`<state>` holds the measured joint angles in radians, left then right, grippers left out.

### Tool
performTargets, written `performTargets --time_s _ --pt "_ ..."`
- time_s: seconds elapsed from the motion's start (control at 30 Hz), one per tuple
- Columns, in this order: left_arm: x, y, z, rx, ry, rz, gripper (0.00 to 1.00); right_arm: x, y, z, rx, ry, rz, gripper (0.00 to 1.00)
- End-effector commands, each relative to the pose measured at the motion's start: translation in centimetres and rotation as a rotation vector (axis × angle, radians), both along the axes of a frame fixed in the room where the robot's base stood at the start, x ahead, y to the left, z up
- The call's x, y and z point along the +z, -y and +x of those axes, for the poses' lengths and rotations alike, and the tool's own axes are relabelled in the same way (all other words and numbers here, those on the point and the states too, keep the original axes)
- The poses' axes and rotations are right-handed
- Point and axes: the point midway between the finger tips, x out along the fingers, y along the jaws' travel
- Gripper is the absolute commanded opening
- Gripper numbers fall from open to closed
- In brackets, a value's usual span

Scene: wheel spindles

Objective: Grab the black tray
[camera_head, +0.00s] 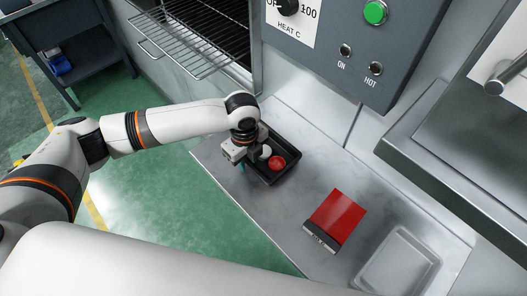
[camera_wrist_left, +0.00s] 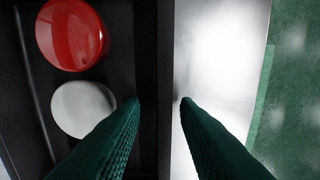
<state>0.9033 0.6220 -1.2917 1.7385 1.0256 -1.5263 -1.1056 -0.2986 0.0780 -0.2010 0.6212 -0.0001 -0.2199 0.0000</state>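The black tray (camera_head: 284,174) lies on the grey worktop in the head view, holding a red round piece (camera_head: 277,162) and a white round piece (camera_head: 265,152). My left gripper (camera_head: 245,162) is at the tray's near left side, pointing down. In the left wrist view its two green fingers stand on either side of the tray's dark wall (camera_wrist_left: 150,50), one inside beside the white piece (camera_wrist_left: 83,109), one outside. A narrow gap shows between the outer fingertip and the wall, so the gripper looks open around it. My right gripper is not in view.
A red and black box (camera_head: 337,217) and an empty grey tray (camera_head: 398,265) lie further right on the worktop (camera_head: 310,170). An open oven with a wire rack (camera_head: 200,40) and a control panel (camera_head: 345,45) stand behind. Green floor lies left of the worktop.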

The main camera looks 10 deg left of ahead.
Motion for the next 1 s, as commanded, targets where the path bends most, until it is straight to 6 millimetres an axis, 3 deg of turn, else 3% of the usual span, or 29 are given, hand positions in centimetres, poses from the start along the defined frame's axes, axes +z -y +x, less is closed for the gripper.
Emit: performTargets --time_s 0.03,0.2,0.63,1.0 --pt "0.0 0.0 0.0 0.0 0.0 0.0 0.27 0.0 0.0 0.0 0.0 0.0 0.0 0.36" --pt "0.0 0.0 0.0 0.0 0.0 0.0 0.0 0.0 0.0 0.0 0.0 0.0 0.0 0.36" --pt "0.7 0.0 0.1 0.0 0.003 -0.001 0.0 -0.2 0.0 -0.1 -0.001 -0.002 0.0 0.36" --pt "7.5 0.0 0.2 0.001 0.005 -0.002 0.0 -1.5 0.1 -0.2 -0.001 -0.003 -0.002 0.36"
